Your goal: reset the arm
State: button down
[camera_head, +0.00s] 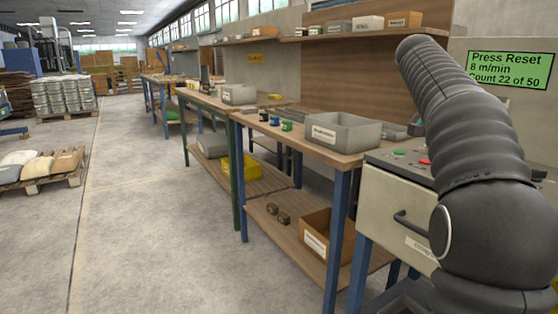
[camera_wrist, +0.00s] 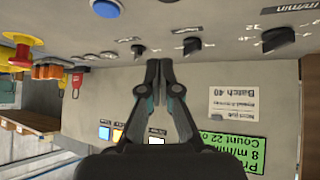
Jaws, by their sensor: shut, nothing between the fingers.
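My gripper (camera_wrist: 159,62) shows in the wrist view with its two fingertips together and nothing between them. It is in front of a grey control panel with black knobs (camera_wrist: 192,46), a blue button (camera_wrist: 106,8) and a red and yellow emergency stop (camera_wrist: 21,48). I cannot tell whether the fingertips touch the panel. In the head view my dark jointed arm (camera_head: 470,150) fills the right side and hides part of the machine; the gripper itself is not seen there. A green display (camera_head: 507,69) reads "Press Reset", "8 m/min" and "Count 22 of 50".
A machine cabinet (camera_head: 392,207) with a handle stands at the right, close to my arm. A workbench (camera_head: 300,143) holds a grey bin (camera_head: 343,132) and small coloured items. A shelf (camera_head: 360,35) with boxes hangs above. The floor (camera_head: 140,230) at left is open, with loaded pallets beyond.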

jog(key=s+a+f+n+t+y, duration=0.5)
jog(key=s+a+f+n+y, duration=0.3)
jog(key=s+a+f+n, duration=0.8)
jog(key=s+a+f, duration=0.9)
jog(key=s+f, duration=0.2)
jog(key=s, duration=0.1)
jog(key=shift+s+a+y, duration=0.15)
jog(key=shift+a+y, duration=0.25)
jog(key=shift+d, duration=0.15)
